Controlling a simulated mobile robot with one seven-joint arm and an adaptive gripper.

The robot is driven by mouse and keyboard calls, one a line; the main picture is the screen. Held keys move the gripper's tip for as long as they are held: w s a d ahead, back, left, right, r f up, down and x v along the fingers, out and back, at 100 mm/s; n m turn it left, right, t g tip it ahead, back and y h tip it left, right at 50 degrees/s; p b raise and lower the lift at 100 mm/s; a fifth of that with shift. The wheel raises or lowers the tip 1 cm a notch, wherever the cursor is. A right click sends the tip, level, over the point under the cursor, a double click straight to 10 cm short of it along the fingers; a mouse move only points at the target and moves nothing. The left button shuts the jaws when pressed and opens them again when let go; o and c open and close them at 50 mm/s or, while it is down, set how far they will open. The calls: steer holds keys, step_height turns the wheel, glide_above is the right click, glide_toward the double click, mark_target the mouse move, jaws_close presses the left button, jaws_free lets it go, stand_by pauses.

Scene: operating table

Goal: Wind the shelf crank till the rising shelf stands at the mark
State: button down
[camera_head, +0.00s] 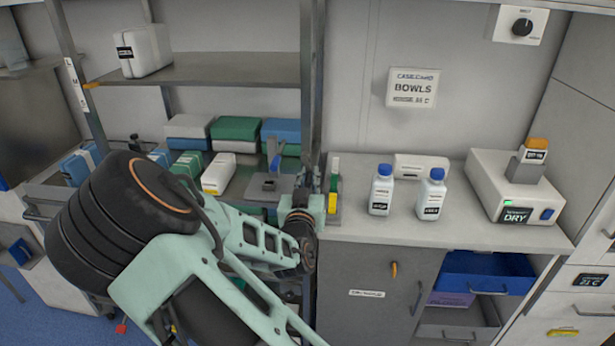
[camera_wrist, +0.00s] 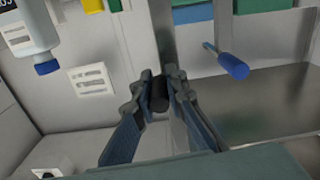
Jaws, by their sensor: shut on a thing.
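The black crank knob (camera_wrist: 159,98) is between the fingers of my gripper (camera_wrist: 160,88) in the wrist view, and the gripper is shut on it. In the head view my arm hides the crank and the fingertips, beside the post right of the shelves. The rising shelf (camera_head: 230,70) is a grey board at upper left. An orange pointer (camera_head: 92,85) sits at its left front corner. It is beside a white marked strip (camera_head: 75,85) on the left post. The strip's letters are too small to read, so I cannot tell which mark is meant.
Below are several boxes and a blue-handled lever (camera_head: 275,162). The counter at right holds two blue-capped bottles (camera_head: 381,190) (camera_head: 430,195) and a white DRY unit (camera_head: 500,190). A blue drawer (camera_head: 470,273) is open below.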

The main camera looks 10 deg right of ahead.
steer(key=shift+s+d+r+n+p, duration=0.15)
steer(key=shift+d+r+n+p, duration=0.5)
steer(key=shift+n, duration=1.65)
steer(key=shift+s+d+r+n+p, duration=0.1)
steer(key=shift+d+r+n+p, duration=0.2)
steer(key=shift+r+n+p, duration=1.35)
steer(key=shift+s+d+r+n+b, duration=0.15)
steer(key=shift+d+n, duration=0.35)
steer(key=shift+n, duration=2.45)
steer(key=c, duration=2)
jaws_free()
steer(key=shift+o, duration=0.3)
steer(key=shift+f, duration=0.1)
steer(key=shift+s+a+f, duration=0.1)
steer(key=v, duration=0.7)
steer(key=shift+s, duration=0.15)
